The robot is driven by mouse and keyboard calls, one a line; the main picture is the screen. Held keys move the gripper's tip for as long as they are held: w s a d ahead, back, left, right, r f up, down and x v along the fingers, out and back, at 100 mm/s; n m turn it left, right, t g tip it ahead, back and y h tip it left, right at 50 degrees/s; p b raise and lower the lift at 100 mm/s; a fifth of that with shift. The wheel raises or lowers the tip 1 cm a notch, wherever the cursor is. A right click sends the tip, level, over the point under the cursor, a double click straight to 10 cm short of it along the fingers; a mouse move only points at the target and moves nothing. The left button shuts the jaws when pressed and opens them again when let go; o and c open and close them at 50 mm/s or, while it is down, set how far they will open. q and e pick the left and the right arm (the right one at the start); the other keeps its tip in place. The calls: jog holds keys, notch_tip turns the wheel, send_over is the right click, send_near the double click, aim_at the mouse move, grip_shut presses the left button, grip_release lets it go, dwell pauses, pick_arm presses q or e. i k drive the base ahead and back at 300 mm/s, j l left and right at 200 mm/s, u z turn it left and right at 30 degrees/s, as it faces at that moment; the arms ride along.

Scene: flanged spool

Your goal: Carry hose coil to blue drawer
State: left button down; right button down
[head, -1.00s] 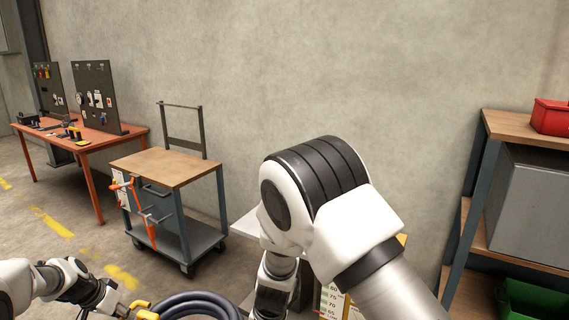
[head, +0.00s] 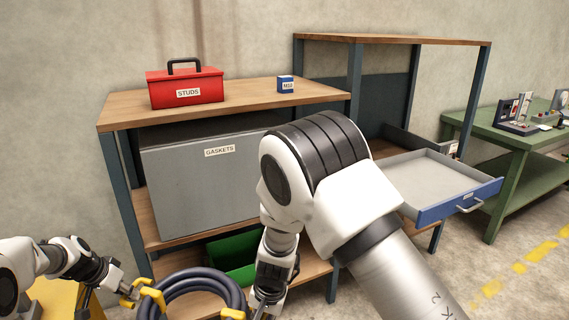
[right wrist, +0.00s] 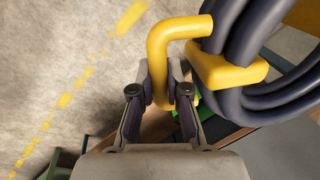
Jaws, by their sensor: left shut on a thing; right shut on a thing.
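The hose coil (head: 178,284) is dark blue-grey with yellow handles, at the bottom of the head view, held in front of me between both grippers. My left gripper (head: 133,290) is shut on the coil's left yellow handle. My right gripper (right wrist: 160,98) is shut on the yellow handle (right wrist: 160,58) at the coil's other side; in the head view that grip is partly cut off at the bottom edge. The blue drawer (head: 460,202) stands pulled out of the shelf unit at the right. Its grey inside looks empty, though my right arm covers its near left part.
A shelf unit holds a red STUDS box (head: 187,86), a small blue box (head: 286,84), a grey GASKETS cabinet (head: 205,185) and a green bin (head: 232,262). A green workbench (head: 520,140) stands at the right. Floor with yellow marks (head: 540,252) is clear beyond the drawer.

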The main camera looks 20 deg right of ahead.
aim_at(422, 183)
jog(key=i+l+z, duration=0.15)
jog(key=z, duration=0.25)
jog(key=i+l+z, duration=0.1)
jog(key=z, duration=0.25)
jog(key=i+z, duration=0.25)
jog(key=z, duration=0.15)
jog(key=i+z, duration=0.15)
jog(key=z, duration=0.2)
